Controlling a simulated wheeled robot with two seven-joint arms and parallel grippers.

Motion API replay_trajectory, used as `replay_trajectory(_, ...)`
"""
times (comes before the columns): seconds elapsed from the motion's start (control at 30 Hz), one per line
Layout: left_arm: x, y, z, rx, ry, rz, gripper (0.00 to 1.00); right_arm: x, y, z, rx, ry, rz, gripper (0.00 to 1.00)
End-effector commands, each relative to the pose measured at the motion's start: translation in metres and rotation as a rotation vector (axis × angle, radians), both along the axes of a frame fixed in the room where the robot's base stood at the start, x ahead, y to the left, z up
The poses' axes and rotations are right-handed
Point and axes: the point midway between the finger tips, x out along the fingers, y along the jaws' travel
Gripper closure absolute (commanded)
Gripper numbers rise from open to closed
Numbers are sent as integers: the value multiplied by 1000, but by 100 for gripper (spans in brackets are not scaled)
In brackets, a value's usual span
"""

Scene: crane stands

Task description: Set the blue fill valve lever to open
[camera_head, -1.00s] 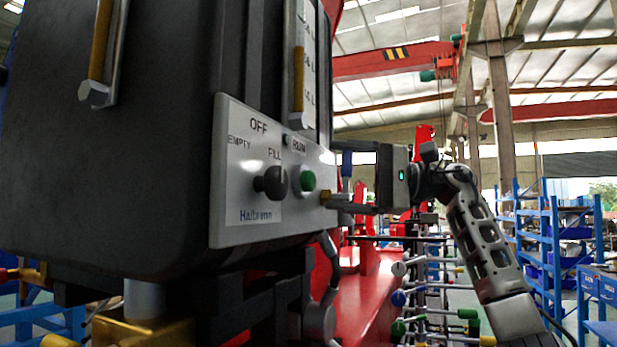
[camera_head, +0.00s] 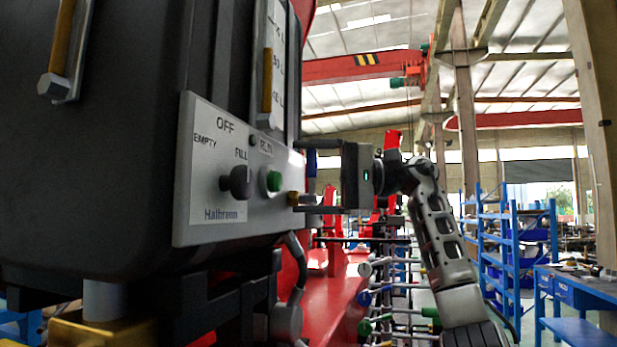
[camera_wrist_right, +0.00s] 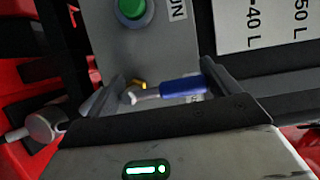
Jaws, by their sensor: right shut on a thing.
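The blue fill valve lever (camera_head: 311,163) stands roughly upright at the right edge of the grey control panel (camera_head: 185,225) in the head view. In the right wrist view the blue lever grip (camera_wrist_right: 183,87) lies lengthwise between the fingers, with its silver stem running to a small brass fitting (camera_wrist_right: 140,84). My right gripper (camera_head: 312,178) reaches in from the right, one finger above and one below the lever. It is shut on the lever, its fingers spanning the lever's length. My left gripper is not in view.
The panel carries a black selector knob (camera_head: 236,181) and a green button (camera_head: 270,181). A large dark tank (camera_head: 120,150) fills the left. Several coloured-tip levers (camera_head: 365,298) stick out below my right arm. Blue shelving (camera_head: 515,245) stands farther right.

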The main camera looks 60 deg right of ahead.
Motion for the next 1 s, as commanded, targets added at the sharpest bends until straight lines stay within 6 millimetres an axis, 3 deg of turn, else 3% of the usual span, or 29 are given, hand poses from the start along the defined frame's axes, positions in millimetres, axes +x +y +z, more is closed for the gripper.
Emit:
replay_trajectory(0.03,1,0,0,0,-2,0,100,0,0,-1,-10,0,-2,9)
replay_trajectory(0.07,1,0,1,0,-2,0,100,0,0,-1,-11,0,-2,1)
replay_trajectory(0.1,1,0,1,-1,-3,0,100,0,0,-1,-9,0,-1,0)
replay_trajectory(0.47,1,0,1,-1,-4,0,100,-10,-7,0,-2,-2,-1,0)
replay_trajectory(1.0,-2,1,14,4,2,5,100,-109,-74,4,-4,0,-4,0)
